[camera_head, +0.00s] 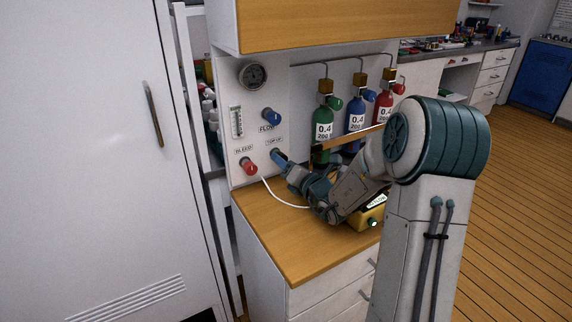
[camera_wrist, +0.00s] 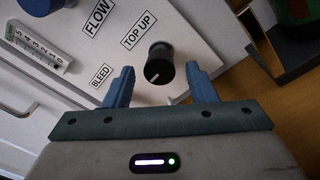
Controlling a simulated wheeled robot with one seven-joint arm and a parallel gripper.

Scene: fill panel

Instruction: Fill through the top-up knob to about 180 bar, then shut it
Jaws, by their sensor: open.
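The top-up knob (camera_wrist: 159,65) is black with a white pointer line, below the TOP UP label in the wrist view. My gripper (camera_wrist: 160,85) is open, with one blue finger on either side of the knob and a gap to each. In the head view my gripper (camera_head: 281,160) is at the panel (camera_head: 260,100) and largely covers the knob. The pressure gauge (camera_head: 253,76) is at the panel's top; its reading is too small to tell. The red bleed knob (camera_head: 249,167) and the blue flow knob (camera_head: 271,116) are on the same panel.
Green (camera_head: 322,130), blue (camera_head: 356,117) and red (camera_head: 384,108) cylinders stand right of the panel. A wooden bar runs before them. A yellow box (camera_head: 369,216) sits on the wooden counter (camera_head: 275,240) beside my arm. A white hose lies near the panel's foot.

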